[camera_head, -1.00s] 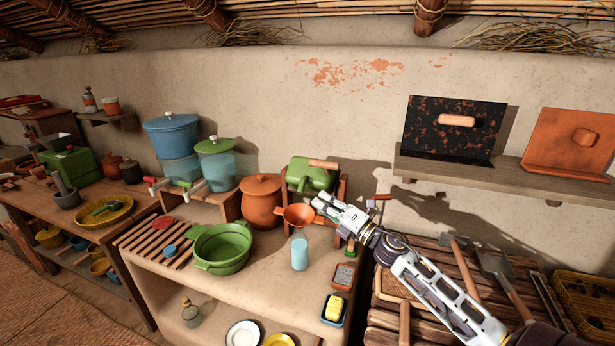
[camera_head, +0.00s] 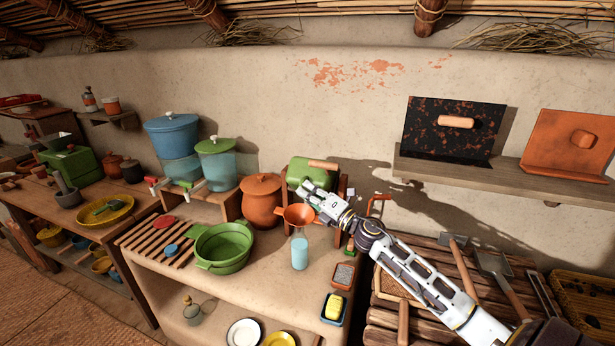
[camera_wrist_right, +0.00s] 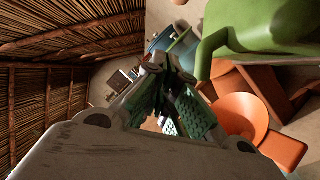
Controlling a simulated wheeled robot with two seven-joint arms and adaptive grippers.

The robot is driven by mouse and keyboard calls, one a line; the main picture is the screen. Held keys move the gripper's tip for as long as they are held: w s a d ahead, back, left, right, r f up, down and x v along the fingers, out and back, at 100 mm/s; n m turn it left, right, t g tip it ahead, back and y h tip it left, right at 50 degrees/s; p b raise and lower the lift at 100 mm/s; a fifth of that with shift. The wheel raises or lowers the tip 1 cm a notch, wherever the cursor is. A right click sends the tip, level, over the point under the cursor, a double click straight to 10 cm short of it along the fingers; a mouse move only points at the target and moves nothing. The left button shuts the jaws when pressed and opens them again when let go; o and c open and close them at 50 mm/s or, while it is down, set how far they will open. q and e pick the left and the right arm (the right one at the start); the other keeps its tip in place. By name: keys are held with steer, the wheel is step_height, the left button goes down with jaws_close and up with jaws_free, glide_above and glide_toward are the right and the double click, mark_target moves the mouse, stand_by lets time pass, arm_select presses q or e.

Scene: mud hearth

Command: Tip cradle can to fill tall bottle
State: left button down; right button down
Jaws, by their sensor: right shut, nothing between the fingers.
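The green cradle can (camera_head: 300,171) with a light wooden handle (camera_head: 323,163) sits in a brown cradle against the back wall; my gripper partly covers it. An orange funnel (camera_head: 299,213) stands in the mouth of the tall clear bottle (camera_head: 300,252), which shows pale blue in its lower part. My right gripper (camera_head: 305,188) is shut and empty, close to the front of the can and just above the funnel. In the right wrist view the can (camera_wrist_right: 265,25) and its spout are at upper right, the funnel (camera_wrist_right: 240,115) below. Contact with the can is unclear. My left gripper is not in view.
A lidded orange pot (camera_head: 261,200) stands left of the cradle, with a green basin (camera_head: 222,245) in front. A sponge dish (camera_head: 333,308) and a small grater-like block (camera_head: 343,275) lie to the bottle's right. A shelf (camera_head: 500,178) juts out at right.

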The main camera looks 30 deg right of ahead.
mark_target(316, 184)
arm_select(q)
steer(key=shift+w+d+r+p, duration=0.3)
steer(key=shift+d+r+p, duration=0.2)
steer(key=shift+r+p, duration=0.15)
arm_select(e)
steer(key=shift+w+d+r, duration=0.35)
steer(key=shift+w+r, duration=0.05)
steer(key=shift+w, duration=0.25)
steer(key=shift+w+d+r, duration=0.4)
steer(key=shift+w+r, duration=0.05)
steer(key=shift+w, duration=0.25)
steer(key=shift+w+d+r, duration=0.35)
steer(key=shift+w+r, duration=0.05)
steer(key=shift+w, duration=0.25)
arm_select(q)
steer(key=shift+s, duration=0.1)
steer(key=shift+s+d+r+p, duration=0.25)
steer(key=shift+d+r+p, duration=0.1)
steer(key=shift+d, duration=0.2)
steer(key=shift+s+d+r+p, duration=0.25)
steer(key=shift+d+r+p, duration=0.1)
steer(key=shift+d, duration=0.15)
arm_select(e)
steer(key=shift+w+d+r+m, duration=0.3)
steer(key=shift+d+r, duration=0.2)
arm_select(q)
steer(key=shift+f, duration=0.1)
arm_select(e)
steer(key=shift+f, duration=0.2)
